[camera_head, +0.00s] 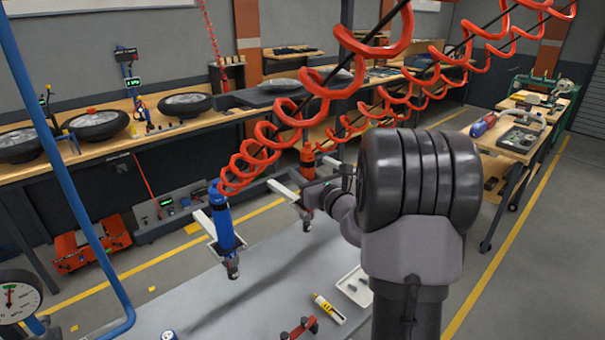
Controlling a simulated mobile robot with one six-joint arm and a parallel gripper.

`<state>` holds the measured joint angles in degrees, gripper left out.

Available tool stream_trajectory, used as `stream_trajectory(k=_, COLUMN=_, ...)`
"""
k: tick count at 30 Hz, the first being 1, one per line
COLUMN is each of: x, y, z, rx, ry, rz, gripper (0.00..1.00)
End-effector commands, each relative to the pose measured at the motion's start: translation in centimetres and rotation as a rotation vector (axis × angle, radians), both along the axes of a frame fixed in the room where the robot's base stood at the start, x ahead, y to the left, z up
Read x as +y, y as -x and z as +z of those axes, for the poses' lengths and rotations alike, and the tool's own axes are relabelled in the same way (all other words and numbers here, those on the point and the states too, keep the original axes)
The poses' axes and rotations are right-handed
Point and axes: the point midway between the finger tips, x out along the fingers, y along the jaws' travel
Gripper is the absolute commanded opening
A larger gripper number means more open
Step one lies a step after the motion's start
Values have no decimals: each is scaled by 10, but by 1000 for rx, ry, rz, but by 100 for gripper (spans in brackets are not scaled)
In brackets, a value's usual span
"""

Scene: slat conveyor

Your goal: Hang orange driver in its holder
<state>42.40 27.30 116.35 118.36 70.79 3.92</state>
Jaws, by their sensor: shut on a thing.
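The orange driver (307,159) is upright, its orange top joined to a coiled red hose and its dark tip pointing down. My gripper (316,194) is shut around its dark middle; my own arm partly hides the fingers. A pale holder bracket (282,190) reaches in from the left beside the driver. Whether the driver sits in the bracket or only next to it I cannot tell. A blue driver (222,230) hangs upright at a second pale bracket (203,222) to the left.
Coiled red hoses (262,150) cross overhead. Below is a grey table (230,305) with a yellow marker (328,309), a red tool (299,328) and a white tray (352,283). A blue pipe (62,170) and gauge (18,297) stand at left. A wheeled cart (508,140) stands at right.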

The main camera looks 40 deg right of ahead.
Motion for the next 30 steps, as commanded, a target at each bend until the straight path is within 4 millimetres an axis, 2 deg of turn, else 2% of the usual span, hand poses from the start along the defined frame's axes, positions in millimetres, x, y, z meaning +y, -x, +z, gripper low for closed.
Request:
stream_trajectory(k=20, x=0, y=0, z=-6, rx=-2, ry=0, rz=0, gripper=0)
stream_trajectory(k=21, x=0, y=0, z=-6, rx=-2, ry=0, rz=0, gripper=39)
stream_trajectory(k=24, x=0, y=0, z=-6, rx=-2, ry=0, rz=0, gripper=58)
stream_trajectory(k=30, x=0, y=0, z=-6, rx=-1, ry=0, rz=0, gripper=58)
